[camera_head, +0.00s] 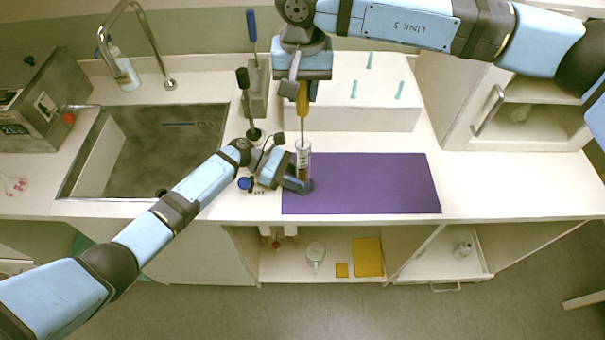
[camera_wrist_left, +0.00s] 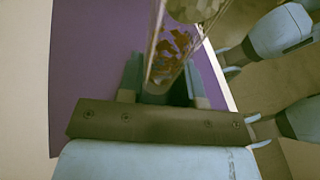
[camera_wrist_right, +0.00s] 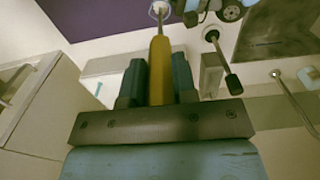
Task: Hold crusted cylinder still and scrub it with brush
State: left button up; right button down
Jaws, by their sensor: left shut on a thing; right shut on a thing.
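The crusted cylinder (camera_head: 303,160) is a clear tube standing at the left end of the purple mat (camera_head: 380,185). In the left wrist view the cylinder (camera_wrist_left: 172,45) shows brown-orange flakes on its wall. My left gripper (camera_head: 301,185) is shut on its lower part; it also shows in the left wrist view (camera_wrist_left: 160,85). My right gripper (camera_head: 302,92), above the cylinder, is shut on the yellow handle of the brush (camera_head: 302,105). The handle (camera_wrist_right: 160,70) points down between the fingers in the right wrist view. The brush's thin shaft reaches the cylinder's mouth; I cannot tell how deep its head sits.
A sink (camera_head: 150,150) with a tap lies at the left. A white raised block (camera_head: 360,110) with small teal pieces stands behind the mat. The mat's right side is clear.

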aim_at(303, 115)
jog(key=shift+f, duration=3.75)
jog(key=shift+r, duration=0.1)
jog(key=shift+r, duration=2.15)
jog(key=shift+f, duration=0.1)
jog(key=shift+f, duration=2.2)
jog(key=shift+r, duration=0.15)
jog(key=shift+r, duration=2.15)
